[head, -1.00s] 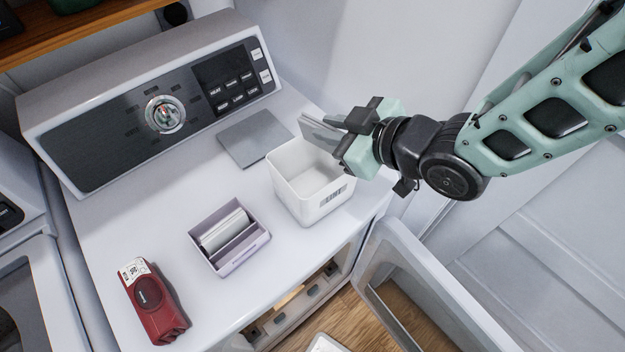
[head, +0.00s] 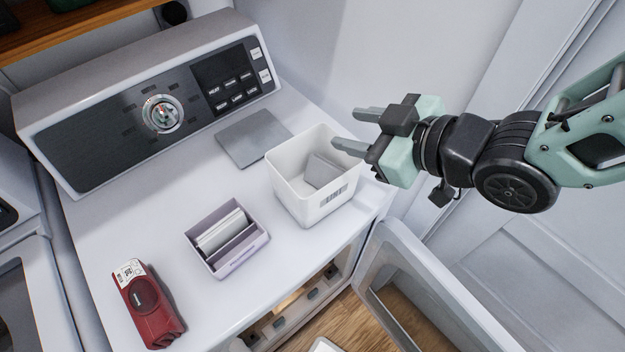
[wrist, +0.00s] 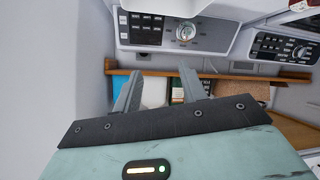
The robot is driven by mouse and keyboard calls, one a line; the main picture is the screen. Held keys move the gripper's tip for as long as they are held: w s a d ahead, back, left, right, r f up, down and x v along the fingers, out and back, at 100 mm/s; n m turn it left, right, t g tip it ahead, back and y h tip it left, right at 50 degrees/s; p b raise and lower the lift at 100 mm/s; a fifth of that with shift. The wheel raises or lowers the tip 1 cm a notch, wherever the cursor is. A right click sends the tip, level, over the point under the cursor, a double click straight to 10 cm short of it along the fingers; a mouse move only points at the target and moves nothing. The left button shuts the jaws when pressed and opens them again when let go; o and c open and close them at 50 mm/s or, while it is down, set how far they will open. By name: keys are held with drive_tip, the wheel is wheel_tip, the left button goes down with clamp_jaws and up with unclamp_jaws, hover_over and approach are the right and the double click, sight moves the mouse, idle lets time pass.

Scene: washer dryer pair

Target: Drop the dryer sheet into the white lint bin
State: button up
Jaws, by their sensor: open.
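The white lint bin (head: 318,205) stands upright near the right edge of the white machine top, with a barcode label on its front. A grey dryer sheet (head: 324,170) lies inside it, tilted against the inner wall. My gripper (head: 358,130) is open and empty, above and to the right of the bin, its fingers pointing left. In the wrist view my gripper's fingers (wrist: 156,88) are spread with nothing between them.
A lilac box (head: 228,240) holding pale sheets sits left of the bin. A flat grey square (head: 252,138) lies behind the bin. The control panel (head: 150,110) rises at the back. An open door (head: 425,285) hangs at front right.

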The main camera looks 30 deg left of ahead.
drive_tip(key=b+v, duration=0.2)
drive_tip(key=v, duration=1)
drive_tip(key=shift+d, duration=0.15)
drive_tip(key=w+d+f+m+t+h+b, duration=0.35)
drive_tip(key=d+f+m+h, duration=0.35)
drive_tip(key=d, duration=0.3)
drive_tip(key=s+d+f+m+g+h+b, duration=0.1)
drive_tip(key=s+d+f+m+g+h, duration=0.2)
drive_tip(key=s+d, duration=0.4)
drive_tip(key=s+m+g+h, duration=0.1)
drive_tip(key=s+g, duration=0.1)
drive_tip(key=s, duration=0.1)
drive_tip(key=shift+d+m+g+h, duration=0.3)
drive_tip(key=shift+g+h, duration=0.05)
drive_tip(key=shift+h, duration=0.05)
